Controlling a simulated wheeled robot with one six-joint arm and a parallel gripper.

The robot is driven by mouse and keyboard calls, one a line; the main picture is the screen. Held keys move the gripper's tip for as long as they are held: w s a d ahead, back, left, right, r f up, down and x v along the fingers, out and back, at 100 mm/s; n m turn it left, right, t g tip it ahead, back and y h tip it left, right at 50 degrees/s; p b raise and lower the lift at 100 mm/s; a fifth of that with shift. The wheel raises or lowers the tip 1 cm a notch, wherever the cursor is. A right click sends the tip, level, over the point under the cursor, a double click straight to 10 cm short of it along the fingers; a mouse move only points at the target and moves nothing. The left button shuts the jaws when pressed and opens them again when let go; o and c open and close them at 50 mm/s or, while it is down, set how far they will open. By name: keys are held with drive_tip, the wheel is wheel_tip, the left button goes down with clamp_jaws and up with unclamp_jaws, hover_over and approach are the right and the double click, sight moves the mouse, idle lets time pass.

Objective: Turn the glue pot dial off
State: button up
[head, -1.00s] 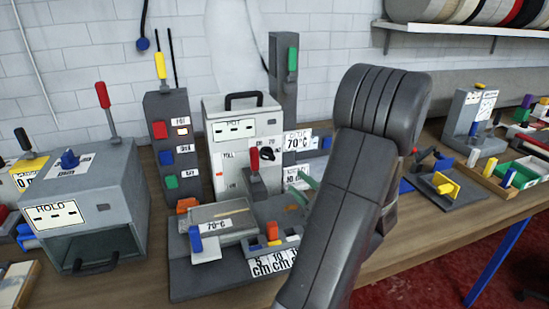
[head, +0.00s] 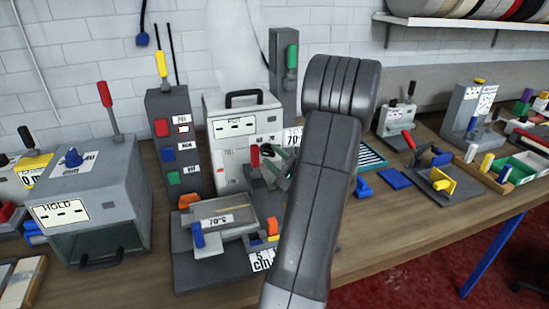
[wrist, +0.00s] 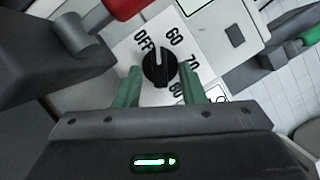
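The glue pot (head: 243,104) is a light grey box with a black top handle at the back of the bench. Its round black dial (wrist: 159,70) shows in the wrist view on a white plate marked OFF, 60, 70 and 80. The dial's pale pointer mark faces up, between OFF and 60. My gripper (wrist: 161,84) has green fingers, spread apart, one on each side of the dial's lower part. Gaps show between fingers and dial; depth is hard to judge. In the head view my arm and gripper partly cover the pot's right side.
A red-handled lever (head: 255,158) stands close left of the gripper, in front of the pot. A grey box marked HOLD (head: 95,200) stands to the left. A dark grey column with coloured buttons (head: 172,140) stands left of the pot. Bare bench lies at the right front.

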clamp_jaws()
drive_tip(key=shift+f+n+b, duration=0.1)
drive_tip(key=shift+n+b, duration=0.2)
drive_tip(key=shift+b, duration=0.3)
drive_tip(key=shift+n+g+b, duration=0.3)
drive_tip(key=shift+b, duration=0.15)
drive_tip(key=n+b, duration=0.2)
drive_tip(key=b, duration=0.1)
drive_tip(key=shift+g, duration=0.3)
drive_tip(key=n+b, duration=0.1)
drive_tip(key=b, duration=0.1)
drive_tip(key=n+g+b, duration=0.1)
drive_tip(key=b, duration=0.1)
drive_tip(key=shift+d+r+n+h, duration=0.1)
drive_tip(key=shift+r+n+h, duration=0.2)
drive_tip(key=shift+n, duration=0.1)
drive_tip(key=shift+r, duration=0.1)
unclamp_jaws()
